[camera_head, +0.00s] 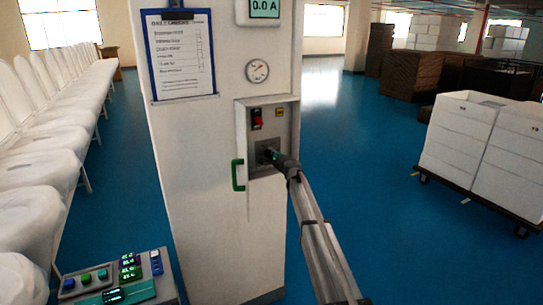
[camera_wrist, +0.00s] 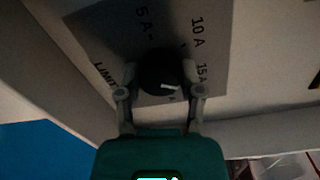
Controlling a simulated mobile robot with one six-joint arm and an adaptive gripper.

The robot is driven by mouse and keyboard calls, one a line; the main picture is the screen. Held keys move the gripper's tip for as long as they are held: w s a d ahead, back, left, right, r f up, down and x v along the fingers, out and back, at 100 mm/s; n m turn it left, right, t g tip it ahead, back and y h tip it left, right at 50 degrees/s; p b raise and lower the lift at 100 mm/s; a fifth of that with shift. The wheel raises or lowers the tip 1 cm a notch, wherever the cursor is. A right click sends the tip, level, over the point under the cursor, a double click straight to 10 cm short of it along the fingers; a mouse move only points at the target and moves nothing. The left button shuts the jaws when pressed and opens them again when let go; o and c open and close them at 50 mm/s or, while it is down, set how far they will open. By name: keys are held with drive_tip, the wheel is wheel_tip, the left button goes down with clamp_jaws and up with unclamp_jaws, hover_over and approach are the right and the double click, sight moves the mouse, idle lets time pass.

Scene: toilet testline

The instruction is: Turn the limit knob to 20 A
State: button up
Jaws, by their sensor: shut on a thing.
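The limit knob (camera_wrist: 160,68) is round and black with a short white pointer mark, on a grey label plate (camera_wrist: 85,32) of a white cabinet. The pointer mark lies on the lower right of the knob and points rightward, below the 15 A label. My gripper (camera_wrist: 160,88) is shut on the knob, one finger at each side. In the head view my gripper (camera_head: 273,156) meets the cabinet panel (camera_head: 257,170) and mostly hides the knob.
Above the knob are a red switch (camera_head: 257,118), a round gauge (camera_head: 257,71) and a display (camera_head: 265,8) reading 0.0 A. A green handle (camera_head: 238,175) stands left of the panel. A clipboard (camera_head: 182,55) hangs at upper left.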

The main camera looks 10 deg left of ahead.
drive_tip(key=m, duration=0.6)
drive_tip(key=shift+w+d, duration=0.15)
drive_tip(key=m, duration=0.6)
drive_tip(key=shift+y+b, duration=0.3)
drive_tip(key=shift+b, duration=0.05)
drive_tip(key=o, duration=1.1)
drive_tip(key=shift+o, duration=0.2)
drive_tip(key=shift+s+d, duration=0.15)
drive_tip(key=shift+s, duration=0.25)
drive_tip(key=v, duration=1.1)
